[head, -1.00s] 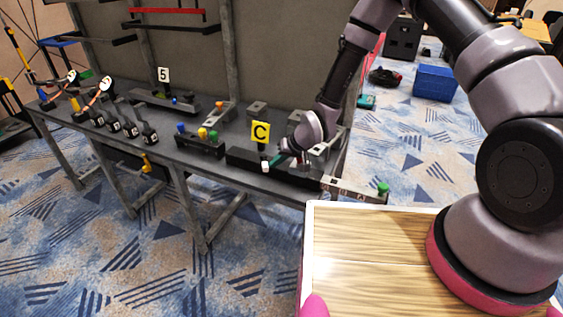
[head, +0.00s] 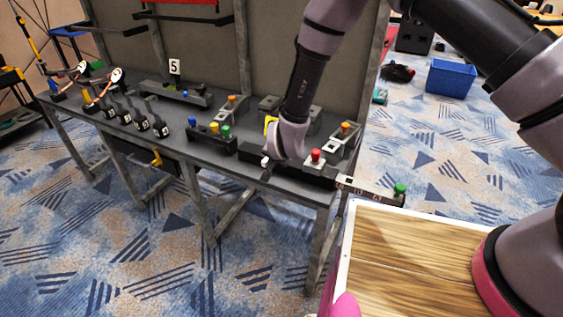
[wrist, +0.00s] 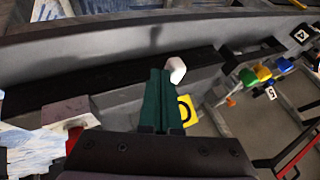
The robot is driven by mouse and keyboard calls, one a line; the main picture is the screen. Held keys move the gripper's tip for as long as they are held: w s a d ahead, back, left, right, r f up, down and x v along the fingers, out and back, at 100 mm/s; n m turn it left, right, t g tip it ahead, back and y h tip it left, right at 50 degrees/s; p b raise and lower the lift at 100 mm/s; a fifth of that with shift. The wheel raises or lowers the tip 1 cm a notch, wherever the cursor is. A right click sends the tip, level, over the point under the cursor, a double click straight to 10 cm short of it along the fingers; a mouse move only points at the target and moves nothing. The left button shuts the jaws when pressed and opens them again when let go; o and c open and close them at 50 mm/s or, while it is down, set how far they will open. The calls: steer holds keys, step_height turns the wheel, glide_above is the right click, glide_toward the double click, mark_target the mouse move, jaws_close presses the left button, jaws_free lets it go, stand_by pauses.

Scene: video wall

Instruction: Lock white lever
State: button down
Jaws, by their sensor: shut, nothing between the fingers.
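The white lever shows as a small white knob (head: 265,161) at the front edge of the dark block on the bench. In the wrist view the white knob (wrist: 176,70) is just right of the tip of my gripper (wrist: 160,76). My gripper's green fingers are shut and empty, close beside the knob; I cannot tell whether they touch it. In the head view my wrist is over the block and hides the fingers. The lever's shaft is mostly hidden. The yellow C sign (wrist: 187,111) is partly covered by my gripper.
A red button (head: 315,155) is right of my wrist. Blue, orange and green buttons (head: 213,129) sit to the left. Several dark levers (head: 142,121) stand further left, below the 5 sign (head: 175,67). The bench's back panel (head: 210,50) rises behind. A green button (head: 400,188) is at the right end.

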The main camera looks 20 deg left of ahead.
steer(key=shift+a+m+h, duration=0.5)
steer(key=shift+a+m, duration=0.2)
steer(key=shift+m, duration=0.1)
steer(key=shift+w, duration=0.1)
steer(key=shift+w+d, duration=0.45)
steer(key=shift+r, duration=0.1)
